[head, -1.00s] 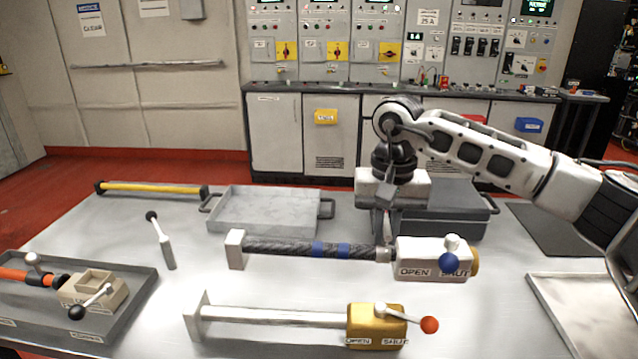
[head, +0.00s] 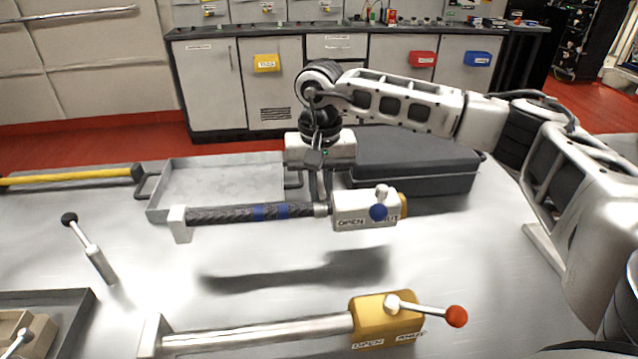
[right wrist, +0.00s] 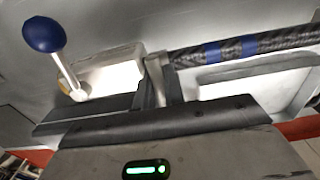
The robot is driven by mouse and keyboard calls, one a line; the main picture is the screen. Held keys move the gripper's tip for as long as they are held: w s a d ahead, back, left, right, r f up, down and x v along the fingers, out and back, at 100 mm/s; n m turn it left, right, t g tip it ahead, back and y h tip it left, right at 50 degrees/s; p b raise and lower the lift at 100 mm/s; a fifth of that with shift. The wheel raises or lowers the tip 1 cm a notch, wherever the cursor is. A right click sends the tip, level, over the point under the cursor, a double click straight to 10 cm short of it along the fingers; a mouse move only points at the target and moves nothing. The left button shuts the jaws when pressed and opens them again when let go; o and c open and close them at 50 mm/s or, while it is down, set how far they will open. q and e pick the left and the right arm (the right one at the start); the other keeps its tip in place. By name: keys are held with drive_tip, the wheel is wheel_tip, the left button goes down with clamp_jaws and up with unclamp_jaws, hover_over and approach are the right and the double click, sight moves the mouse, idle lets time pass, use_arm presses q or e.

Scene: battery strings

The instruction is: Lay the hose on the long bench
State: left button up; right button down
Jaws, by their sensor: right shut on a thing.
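The hose (head: 220,214) is dark and braided with blue bands. It has a pale end block (head: 179,224) at its left and a white valve block (head: 362,210) with a blue-knobbed lever, marked OPEN and SHUT, at its right. My right gripper (head: 321,190) is shut on the hose beside the valve block. The hose is held roughly level above the table, with its shadow below. In the right wrist view the hose (right wrist: 270,42) runs right from the fingers; the blue knob (right wrist: 43,34) is at left. My left gripper is out of view.
A yellow valve (head: 385,318) with a red-knobbed lever lies on the near table. A grey tray (head: 158,205) and dark case (head: 420,180) stand behind the hose. A small lever tool (head: 97,262) is at left. A long counter (head: 210,32) runs along the back.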

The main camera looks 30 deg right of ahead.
sight(320, 201)
drive_tip(key=shift+w+f+b, duration=0.1)
drive_tip(key=shift+f+b, duration=0.8)
drive_tip(key=shift+f, duration=0.6)
drive_tip(key=shift+f+b, duration=0.45)
drive_tip(key=shift+f, duration=0.35)
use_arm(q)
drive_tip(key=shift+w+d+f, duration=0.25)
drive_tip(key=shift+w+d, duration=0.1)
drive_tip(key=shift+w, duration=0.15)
use_arm(e)
drive_tip(key=shift+f, duration=0.1)
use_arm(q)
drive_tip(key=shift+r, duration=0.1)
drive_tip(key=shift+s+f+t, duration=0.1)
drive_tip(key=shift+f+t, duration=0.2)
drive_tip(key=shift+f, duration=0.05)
use_arm(e)
drive_tip(key=shift+f, duration=0.25)
use_arm(q)
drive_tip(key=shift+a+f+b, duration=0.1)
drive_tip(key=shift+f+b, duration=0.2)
drive_tip(key=shift+b, duration=0.15)
use_arm(e)
drive_tip(key=shift+f, duration=0.2)
drive_tip(key=shift+f, duration=0.1)
